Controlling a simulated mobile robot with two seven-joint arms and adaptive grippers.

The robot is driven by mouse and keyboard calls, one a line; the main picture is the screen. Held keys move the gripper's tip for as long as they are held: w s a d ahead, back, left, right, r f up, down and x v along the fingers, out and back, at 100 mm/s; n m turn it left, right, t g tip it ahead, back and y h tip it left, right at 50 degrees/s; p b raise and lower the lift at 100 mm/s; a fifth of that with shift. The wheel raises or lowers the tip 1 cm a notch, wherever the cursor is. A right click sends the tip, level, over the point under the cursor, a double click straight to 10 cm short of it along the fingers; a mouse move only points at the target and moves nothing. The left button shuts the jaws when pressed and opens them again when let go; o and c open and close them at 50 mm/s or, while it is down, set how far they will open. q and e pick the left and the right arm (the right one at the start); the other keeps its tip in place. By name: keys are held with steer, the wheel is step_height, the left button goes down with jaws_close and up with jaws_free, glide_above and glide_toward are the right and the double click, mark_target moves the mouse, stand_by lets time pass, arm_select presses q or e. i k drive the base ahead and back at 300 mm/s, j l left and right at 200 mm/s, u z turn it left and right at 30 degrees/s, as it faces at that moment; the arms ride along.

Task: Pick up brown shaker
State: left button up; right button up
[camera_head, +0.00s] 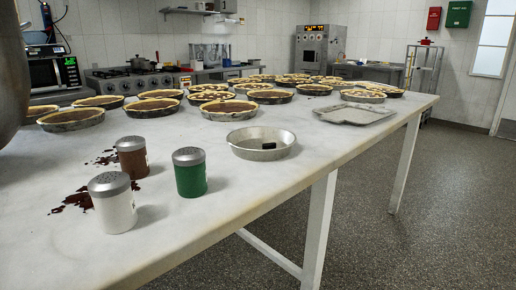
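The brown shaker (132,161) stands upright on the marble table (240,185) at the left. It has a grey metal lid and a brown body with a pale label edge on its right side. A green shaker (190,176) stands to its right and slightly nearer. A white shaker (113,208) stands in front of it, nearer to me, and hides none or little of it. Neither of my gripper's fingers can be made out in the head view. All three shakers stand apart from one another.
Dark brown crumbs (72,201) lie left of the shakers. Many pies (71,120) fill the back of the table, beside a grey tray (353,113). The table's front edge is clear.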

mark_target(131, 150)
steer(key=i+l+u, duration=0.15)
steer(key=u, duration=0.2)
steer(key=i+l+u, duration=0.15)
steer(key=u, duration=0.15)
steer(key=i+l+u, duration=0.1)
steer(key=l+u, duration=0.25)
steer(key=i+l+u, duration=0.1)
steer(key=l, duration=0.25)
steer(key=i+l+u, duration=0.1)
steer(key=l, duration=0.25)
steer(key=i+l, duration=0.1)
steer(key=l, duration=0.25)
steer(key=u, duration=0.05)
